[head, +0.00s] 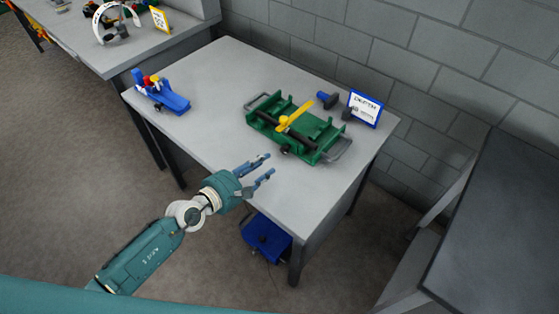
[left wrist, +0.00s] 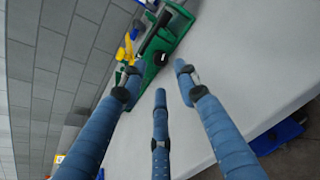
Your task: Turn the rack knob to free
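A green rack-like fixture (head: 312,150) with a yellow lever (head: 297,115), a black bar and grey end handles sits on the grey table. A small black knob (head: 285,149) is on its near side; a dark knob-like part (left wrist: 160,58) also shows on the green body in the left wrist view. I cannot read any knob setting. My left gripper (head: 267,165) has blue fingers, spread apart and empty. It is above the near table edge, short of the fixture and apart from the knob. My right gripper is not in view.
The grey table (head: 220,75) is clear between the edge and fixture. A blue device (head: 162,94) stands at left, a blue-framed sign (head: 365,108) and blue-black tool (head: 328,99) behind the fixture. A blue box (head: 266,238) is below. A block wall (head: 390,60) closes the back.

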